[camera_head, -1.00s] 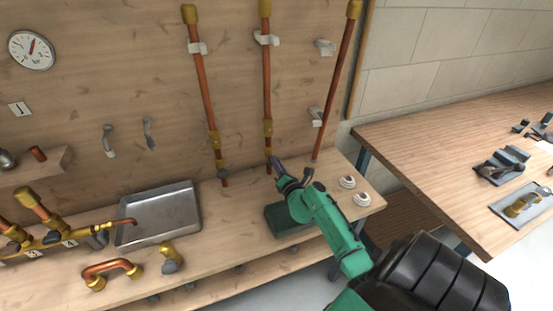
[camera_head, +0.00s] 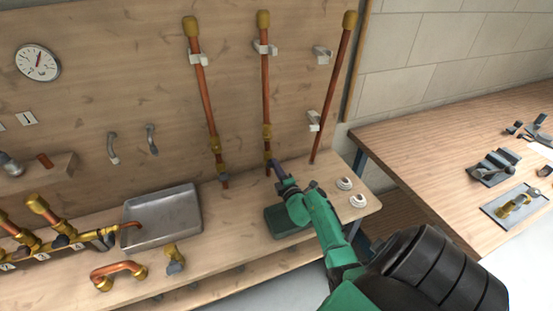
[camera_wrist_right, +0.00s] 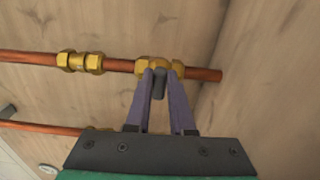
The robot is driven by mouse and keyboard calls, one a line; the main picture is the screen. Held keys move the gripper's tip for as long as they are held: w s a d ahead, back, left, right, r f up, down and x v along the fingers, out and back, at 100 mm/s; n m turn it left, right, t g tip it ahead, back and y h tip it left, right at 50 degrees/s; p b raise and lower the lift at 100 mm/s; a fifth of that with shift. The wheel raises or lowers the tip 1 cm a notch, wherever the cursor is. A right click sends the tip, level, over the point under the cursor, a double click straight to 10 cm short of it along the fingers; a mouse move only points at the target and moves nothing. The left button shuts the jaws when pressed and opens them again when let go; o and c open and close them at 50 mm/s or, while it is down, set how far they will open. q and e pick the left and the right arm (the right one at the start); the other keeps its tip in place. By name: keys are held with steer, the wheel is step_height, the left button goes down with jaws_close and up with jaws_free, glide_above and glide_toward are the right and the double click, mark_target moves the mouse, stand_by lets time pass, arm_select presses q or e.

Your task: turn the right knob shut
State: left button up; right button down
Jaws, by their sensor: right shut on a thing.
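The right knob (camera_wrist_right: 160,83) is a small dark grey lever on a brass valve (camera_wrist_right: 152,64), on a copper pipe in the right wrist view. In the head view this is the low brass fitting (camera_head: 267,155) on the middle upright pipe (camera_head: 265,90). My right gripper (camera_wrist_right: 162,76) is shut on the knob, one purple finger on each side. In the head view the right gripper (camera_head: 273,166) is at the pipe's lower end and hides the knob. A similar grey knob (camera_head: 223,177) sits low on the left upright pipe. My left gripper is out of view.
A metal tray (camera_head: 163,217), a bent copper pipe (camera_head: 118,270) and a loose brass fitting (camera_head: 174,260) are on the bench to the left.

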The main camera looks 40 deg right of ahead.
steer(key=shift+w+d+r, duration=0.1)
steer(key=shift+r, duration=0.2)
steer(key=c, duration=0.8)
jaws_free()
steer(key=shift+w+f, duration=0.15)
steer(key=shift+f, duration=0.2)
steer(key=v, duration=1.4)
steer(key=shift+s+r, duration=0.1)
steer(key=shift+s, duration=0.25)
